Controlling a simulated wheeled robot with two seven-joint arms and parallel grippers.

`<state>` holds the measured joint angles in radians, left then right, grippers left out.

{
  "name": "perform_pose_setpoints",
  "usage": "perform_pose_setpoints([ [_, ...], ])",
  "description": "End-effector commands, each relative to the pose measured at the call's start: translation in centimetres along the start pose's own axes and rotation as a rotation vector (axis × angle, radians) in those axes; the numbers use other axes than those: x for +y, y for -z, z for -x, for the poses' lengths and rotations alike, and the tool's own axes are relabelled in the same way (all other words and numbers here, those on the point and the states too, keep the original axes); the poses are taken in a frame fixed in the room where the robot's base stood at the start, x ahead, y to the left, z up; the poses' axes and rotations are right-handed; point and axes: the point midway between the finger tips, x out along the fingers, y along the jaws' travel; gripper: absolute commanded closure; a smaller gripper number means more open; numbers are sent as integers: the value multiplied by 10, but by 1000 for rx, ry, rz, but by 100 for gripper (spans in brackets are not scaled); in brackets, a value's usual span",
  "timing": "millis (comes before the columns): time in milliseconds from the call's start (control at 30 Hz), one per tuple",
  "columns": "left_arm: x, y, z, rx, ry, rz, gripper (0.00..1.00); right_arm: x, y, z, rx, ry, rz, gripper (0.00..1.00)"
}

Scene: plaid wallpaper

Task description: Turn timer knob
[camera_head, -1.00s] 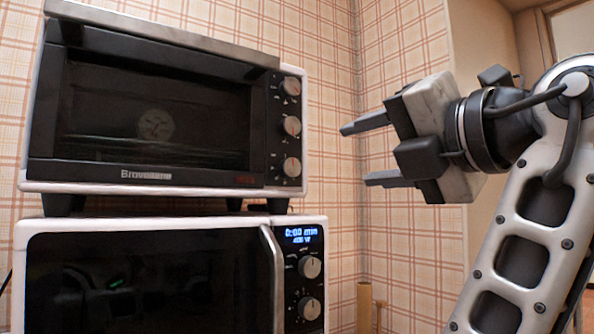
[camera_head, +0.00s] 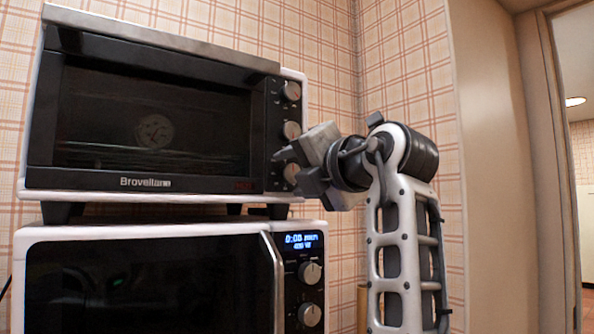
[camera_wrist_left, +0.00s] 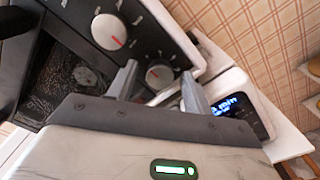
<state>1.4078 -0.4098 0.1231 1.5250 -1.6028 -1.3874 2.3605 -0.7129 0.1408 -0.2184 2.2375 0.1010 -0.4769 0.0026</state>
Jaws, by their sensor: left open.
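A black toaster oven (camera_head: 150,110) stands on top of a white microwave (camera_head: 150,235). Its right panel has three grey knobs in a column: the top knob (camera_head: 291,91), the middle knob (camera_head: 291,130) and the bottom knob (camera_head: 292,172). My left gripper (camera_head: 283,167) is at the bottom knob and partly hides it. In the left wrist view my open fingers (camera_wrist_left: 159,72) stand on either side of the bottom knob (camera_wrist_left: 159,77), with another knob (camera_wrist_left: 109,31) beyond. Whether the fingers touch the knob I cannot tell. My right gripper is not in view.
The microwave has a lit blue display (camera_head: 302,240) and two knobs below it, the upper one (camera_head: 310,272) just under my gripper. The microwave's door handle (camera_head: 272,275) stands out at the left of its panel. The plaid wall is behind; a doorway opens at right.

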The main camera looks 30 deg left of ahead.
Motion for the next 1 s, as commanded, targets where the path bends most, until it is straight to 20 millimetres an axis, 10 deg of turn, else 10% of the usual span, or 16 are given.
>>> perform_pose_setpoints([
  [267, 0, 0, -1, -1, 0, 0, 52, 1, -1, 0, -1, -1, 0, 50],
  [433, 0, 0, -1, -1, 0, 0, 94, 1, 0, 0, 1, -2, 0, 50],
  [1000, 1, -2, 0, -3, -1, -161, 94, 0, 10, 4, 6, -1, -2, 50],
])
